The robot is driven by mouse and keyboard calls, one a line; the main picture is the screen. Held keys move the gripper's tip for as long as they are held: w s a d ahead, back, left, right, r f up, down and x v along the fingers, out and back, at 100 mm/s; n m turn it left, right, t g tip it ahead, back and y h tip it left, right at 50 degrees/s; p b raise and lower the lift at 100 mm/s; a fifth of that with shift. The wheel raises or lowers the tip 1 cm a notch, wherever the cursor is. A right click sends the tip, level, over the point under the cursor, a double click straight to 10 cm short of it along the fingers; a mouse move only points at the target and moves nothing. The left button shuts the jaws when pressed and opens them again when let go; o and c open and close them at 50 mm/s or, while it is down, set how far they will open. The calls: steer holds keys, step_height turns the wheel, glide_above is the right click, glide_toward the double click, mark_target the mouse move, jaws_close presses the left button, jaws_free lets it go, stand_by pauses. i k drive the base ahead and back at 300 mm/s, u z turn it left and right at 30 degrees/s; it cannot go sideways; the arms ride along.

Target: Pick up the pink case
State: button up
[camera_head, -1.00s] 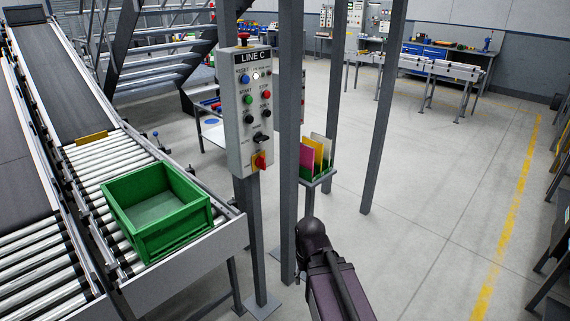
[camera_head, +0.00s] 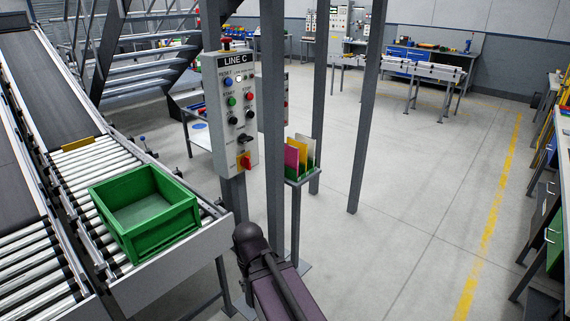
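A pink flat item (camera_head: 291,159), which looks like the pink case, stands upright in a small green holder on a grey stand, right of the LINE C control panel. A yellow one (camera_head: 301,151) and a whitish one (camera_head: 311,146) stand close beside it. The lower part of the pink item is hidden by the holder. A dark part of my arm shows at the bottom centre, in front of and below the stand. My gripper is not visible in this view.
The LINE C panel (camera_head: 238,111) and grey posts (camera_head: 367,110) stand around the stand. A roller conveyor with an empty green crate (camera_head: 164,245) fills the left. The floor (camera_head: 425,200) to the right is open, with a yellow line. Workbenches line the right edge.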

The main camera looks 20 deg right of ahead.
mark_target(291, 153)
steer(key=z, duration=0.05)
steer(key=i, duration=1)
steer(key=u, duration=0.05)
